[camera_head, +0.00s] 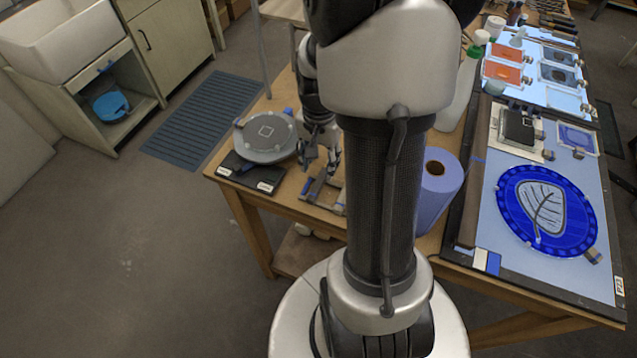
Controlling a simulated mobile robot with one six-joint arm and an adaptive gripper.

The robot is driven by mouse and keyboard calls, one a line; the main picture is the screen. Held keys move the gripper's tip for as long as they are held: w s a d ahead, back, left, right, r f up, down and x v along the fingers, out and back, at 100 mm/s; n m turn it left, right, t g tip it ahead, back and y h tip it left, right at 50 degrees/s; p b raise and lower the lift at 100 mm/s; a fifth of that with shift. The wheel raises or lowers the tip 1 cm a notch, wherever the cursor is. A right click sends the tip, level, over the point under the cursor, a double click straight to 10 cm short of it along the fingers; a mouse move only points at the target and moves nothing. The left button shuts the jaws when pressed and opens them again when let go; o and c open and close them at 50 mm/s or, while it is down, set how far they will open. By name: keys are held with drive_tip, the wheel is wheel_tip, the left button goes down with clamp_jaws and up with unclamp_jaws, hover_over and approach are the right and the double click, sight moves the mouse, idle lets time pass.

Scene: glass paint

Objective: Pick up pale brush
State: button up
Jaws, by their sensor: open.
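My gripper (321,166) points down over the left worktable, just above a small wooden rest (328,194). Its fingers are apart. Small, thin items with blue and dark parts lie at the rest, right below the fingertips. I cannot make out a pale brush for certain among them; the view is small and my arm covers the area to the right. I see nothing held between the fingers.
A grey turntable (266,137) stands left of the gripper on a black board. A blue paper roll (440,188) stands right of my arm. A blue plate with a leaf (547,209) lies on the right panel.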

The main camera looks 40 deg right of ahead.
sight(317, 185)
wheel_tip(317, 185, down, 3)
drive_tip(key=shift+r, duration=0.15)
drive_tip(key=f, duration=0.1)
drive_tip(key=f+b, duration=0.1)
drive_tip(key=f, duration=0.1)
drive_tip(key=f+b, duration=0.1)
drive_tip(key=f, duration=0.1)
drive_tip(key=shift+a, duration=0.3)
drive_tip(key=shift+c, duration=0.6)
clamp_jaws()
